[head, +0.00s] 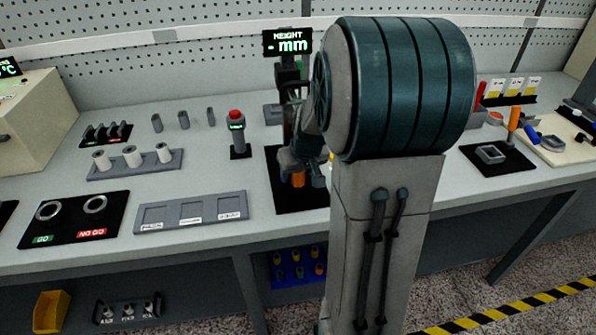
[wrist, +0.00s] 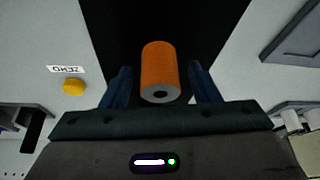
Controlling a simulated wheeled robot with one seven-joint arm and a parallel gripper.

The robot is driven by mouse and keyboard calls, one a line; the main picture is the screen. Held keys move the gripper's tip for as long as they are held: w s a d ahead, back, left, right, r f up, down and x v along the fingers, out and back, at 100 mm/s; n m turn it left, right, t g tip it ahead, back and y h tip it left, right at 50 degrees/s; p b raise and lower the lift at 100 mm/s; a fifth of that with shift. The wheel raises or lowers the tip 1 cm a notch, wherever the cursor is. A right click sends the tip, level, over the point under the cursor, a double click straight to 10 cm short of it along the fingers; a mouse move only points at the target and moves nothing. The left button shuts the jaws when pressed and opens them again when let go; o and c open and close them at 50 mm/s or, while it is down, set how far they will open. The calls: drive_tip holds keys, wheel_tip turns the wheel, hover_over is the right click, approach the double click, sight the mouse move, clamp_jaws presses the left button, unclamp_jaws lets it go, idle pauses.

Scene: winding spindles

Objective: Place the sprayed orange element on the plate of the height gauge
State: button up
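The orange element (head: 298,180) is a short cylinder with a dark hole in its grey end face. It is over the black base (head: 287,199) below the height gauge; whether it touches a plate is hidden. In the wrist view the orange element (wrist: 159,68) sits between the fingers of my gripper (wrist: 161,86), with a gap on each side. My gripper (head: 301,172) is open around it in the head view. The height gauge (head: 287,44) display reads "- mm". My arm hides much of the gauge.
A grey labelled three-slot tray (head: 191,212) and a black GO / NO GO board (head: 72,218) lie to the left. A red-topped device (head: 237,135) stands nearby. In the wrist view a yellow button (wrist: 74,87) marked ZERO is left of the black base.

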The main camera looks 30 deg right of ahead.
drive_tip(key=shift+r, duration=0.45)
drive_tip(key=v, duration=1.1)
drive_tip(key=s+a+f+g, duration=0.1)
drive_tip(key=s+a+f, duration=0.3)
drive_tip(key=s+a, duration=0.9)
drive_tip(key=shift+s+a+n+g, duration=0.25)
drive_tip(key=shift+s+n+g, duration=0.15)
drive_tip(key=shift+s, duration=0.25)
